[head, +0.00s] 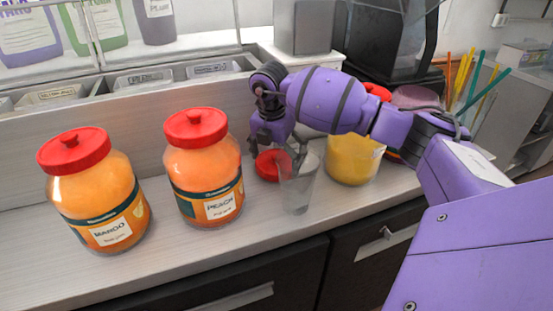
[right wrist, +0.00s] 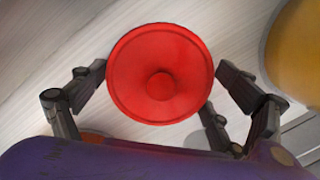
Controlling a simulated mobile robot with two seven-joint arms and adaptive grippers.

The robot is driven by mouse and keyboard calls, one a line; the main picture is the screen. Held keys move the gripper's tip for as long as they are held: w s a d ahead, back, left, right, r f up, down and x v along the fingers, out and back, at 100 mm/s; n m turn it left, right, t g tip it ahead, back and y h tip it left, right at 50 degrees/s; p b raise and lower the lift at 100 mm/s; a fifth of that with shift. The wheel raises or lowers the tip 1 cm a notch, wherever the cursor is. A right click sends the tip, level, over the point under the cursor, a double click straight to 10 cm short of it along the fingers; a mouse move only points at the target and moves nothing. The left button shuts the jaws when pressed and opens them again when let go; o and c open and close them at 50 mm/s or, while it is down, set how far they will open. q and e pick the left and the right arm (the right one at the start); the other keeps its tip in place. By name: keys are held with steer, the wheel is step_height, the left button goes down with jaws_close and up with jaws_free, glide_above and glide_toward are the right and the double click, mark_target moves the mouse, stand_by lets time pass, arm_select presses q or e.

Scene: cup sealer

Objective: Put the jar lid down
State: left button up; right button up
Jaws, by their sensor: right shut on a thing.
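The red jar lid (head: 267,165) is held top-up below my right gripper (head: 270,142), behind a clear cup (head: 298,188). In the right wrist view the round lid (right wrist: 160,75), with its centre knob, sits between the fingers of my right gripper (right wrist: 163,72), which are shut on its rim. The lid is low at the counter (head: 150,262); I cannot tell whether it touches the surface. A yellow jar (head: 352,162) stands to the right of the cup; its top is hidden by my right arm. My left gripper is out of view.
An orange mango jar (head: 105,210) and a peach jar (head: 205,180), both with red lids, stand on the left of the counter. A raised ledge with bins (head: 140,78) runs behind them. Colourful straws (head: 468,80) stand at the right.

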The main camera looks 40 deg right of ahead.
mark_target(274, 165)
steer(key=shift+f, duration=0.1)
steer(key=o, duration=0.9)
step_height(274, 165, up, 12)
steer(key=s+a, duration=0.1)
steer(key=shift+a, duration=0.25)
